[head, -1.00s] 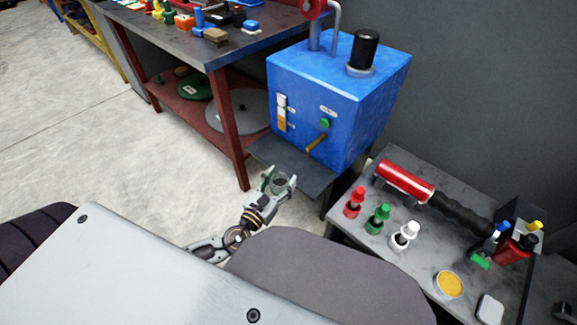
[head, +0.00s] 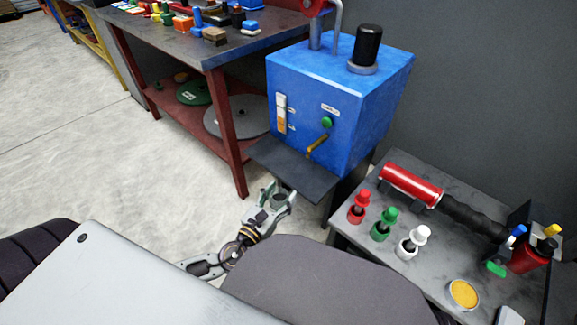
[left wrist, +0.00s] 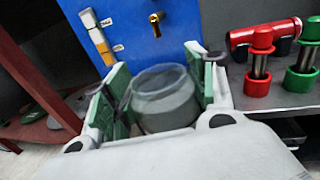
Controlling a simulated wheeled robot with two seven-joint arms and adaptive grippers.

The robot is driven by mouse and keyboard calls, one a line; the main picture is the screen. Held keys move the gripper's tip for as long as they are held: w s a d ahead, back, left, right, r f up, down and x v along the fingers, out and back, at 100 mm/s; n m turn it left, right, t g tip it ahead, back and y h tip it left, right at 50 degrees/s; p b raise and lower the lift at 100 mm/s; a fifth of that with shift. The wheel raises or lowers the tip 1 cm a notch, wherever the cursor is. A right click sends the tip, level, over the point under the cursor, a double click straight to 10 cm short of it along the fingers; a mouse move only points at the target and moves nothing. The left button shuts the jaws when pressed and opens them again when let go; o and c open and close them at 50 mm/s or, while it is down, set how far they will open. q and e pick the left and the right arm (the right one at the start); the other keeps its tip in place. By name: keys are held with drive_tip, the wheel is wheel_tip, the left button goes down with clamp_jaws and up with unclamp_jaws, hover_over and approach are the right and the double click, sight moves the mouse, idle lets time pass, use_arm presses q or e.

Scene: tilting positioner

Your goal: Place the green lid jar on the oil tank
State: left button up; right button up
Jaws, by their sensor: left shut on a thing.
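The oil tank (head: 298,80) is a blue box with a black cap, a level gauge, a green button and a brass tap; the wrist view shows its front (left wrist: 150,40). A dark shelf (head: 292,168) juts out below the tap. My left gripper (head: 278,196) is shut on a grey, see-through jar (left wrist: 165,97), held upright between green finger pads, below and in front of the shelf. It is apart from the tank. I see no green lid on this jar. My right gripper is not in view.
A grey side table (head: 440,245) at the right holds red (head: 359,207), green (head: 385,224) and white (head: 413,241) knobbed pieces, a red cylindrical tool (head: 410,186) and a yellow-filled tin (head: 463,294). A red-legged workbench (head: 228,130) stands left of the tank. Floor is clear at left.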

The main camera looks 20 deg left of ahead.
use_arm(q)
drive_tip(key=shift+w, duration=0.1)
drive_tip(key=w+d+b, duration=0.1)
drive_tip(key=w+d, duration=0.1)
drive_tip(key=w, duration=1.5)
drive_tip(key=shift+w+d, duration=0.3)
drive_tip(key=shift+d, duration=0.05)
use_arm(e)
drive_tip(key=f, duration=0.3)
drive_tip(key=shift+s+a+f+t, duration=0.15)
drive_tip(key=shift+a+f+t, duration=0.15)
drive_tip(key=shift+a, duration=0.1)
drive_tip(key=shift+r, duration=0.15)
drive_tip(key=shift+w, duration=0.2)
use_arm(q)
drive_tip(key=shift+f+b, duration=0.95)
drive_tip(key=shift+b, duration=0.05)
drive_tip(key=shift+f+b, duration=0.6)
drive_tip(key=shift+f, duration=0.2)
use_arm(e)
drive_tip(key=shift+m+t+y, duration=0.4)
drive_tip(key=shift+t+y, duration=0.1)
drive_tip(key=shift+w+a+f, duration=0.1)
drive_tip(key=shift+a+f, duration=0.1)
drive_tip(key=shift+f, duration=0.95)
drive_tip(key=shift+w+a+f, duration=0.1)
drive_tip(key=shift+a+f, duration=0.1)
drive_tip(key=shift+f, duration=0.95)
